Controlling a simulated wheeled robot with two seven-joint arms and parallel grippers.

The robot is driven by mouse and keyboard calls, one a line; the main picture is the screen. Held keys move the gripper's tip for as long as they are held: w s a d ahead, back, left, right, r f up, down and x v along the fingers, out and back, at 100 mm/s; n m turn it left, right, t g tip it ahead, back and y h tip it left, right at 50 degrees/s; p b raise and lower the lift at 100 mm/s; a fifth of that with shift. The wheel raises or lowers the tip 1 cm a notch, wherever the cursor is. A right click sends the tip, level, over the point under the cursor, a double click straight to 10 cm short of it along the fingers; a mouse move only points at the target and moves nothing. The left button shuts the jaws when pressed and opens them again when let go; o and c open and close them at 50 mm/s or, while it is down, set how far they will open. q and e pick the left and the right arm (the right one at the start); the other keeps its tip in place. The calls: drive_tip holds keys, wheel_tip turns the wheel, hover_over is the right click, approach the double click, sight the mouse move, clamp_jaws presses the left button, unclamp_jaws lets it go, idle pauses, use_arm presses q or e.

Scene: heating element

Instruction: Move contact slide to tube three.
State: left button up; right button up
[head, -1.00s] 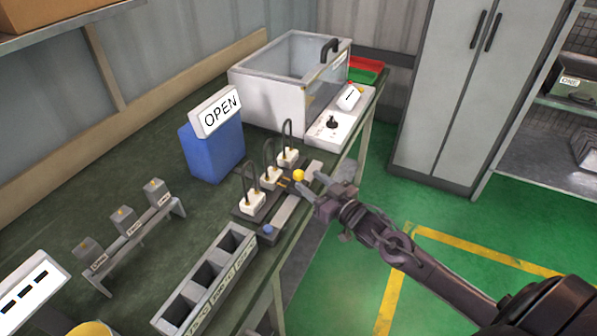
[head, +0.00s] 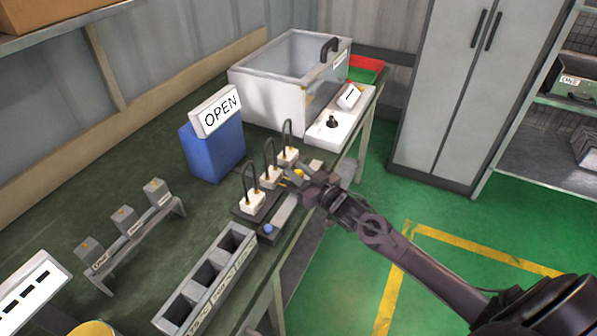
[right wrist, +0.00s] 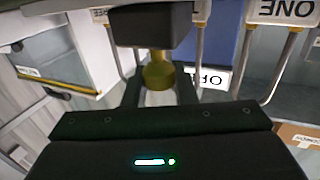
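The contact slide's yellow knob (head: 299,174) stands on the bench's front side beside the row of white-based looped tubes. The near tube (head: 252,203), middle tube (head: 270,178) and far tube (head: 288,157) stand in line. In the right wrist view the knob (right wrist: 158,73) sits between my right gripper's fingers (right wrist: 158,95), below a dark block (right wrist: 150,25). The label of tube one (right wrist: 285,10) is at right; another label ending in "EE" (right wrist: 101,15) is at left. My right gripper (head: 304,180) looks open around the knob, partly hiding the slide. My left gripper is out of view.
The slide's pale rail (head: 284,212) has a blue ball (head: 268,229) near its front end. A blue box with an OPEN sign (head: 215,110) stands behind the tubes. A glass-topped tank (head: 270,100) and switch panel (head: 335,127) stand beyond. A slotted grey rack (head: 205,285) lies nearer.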

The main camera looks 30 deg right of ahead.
clamp_jaws()
drive_tip(key=w+d+b, duration=0.1)
drive_tip(key=w+d, duration=0.1)
drive_tip(key=w+d+b, duration=0.2)
drive_tip(key=d, duration=0.1)
drive_tip(key=w+d+b, duration=0.2)
drive_tip(key=d, duration=0.1)
drive_tip(key=shift+w+f, duration=0.1)
drive_tip(key=shift+d, duration=0.1)
drive_tip(key=shift+r, duration=0.25)
drive_tip(key=shift+o, duration=1.7)
unclamp_jaws()
drive_tip(key=o, duration=0.3)
drive_tip(key=shift+w+d+f, duration=0.1)
drive_tip(key=shift+w+f, duration=0.05)
drive_tip(key=shift+o, duration=0.2)
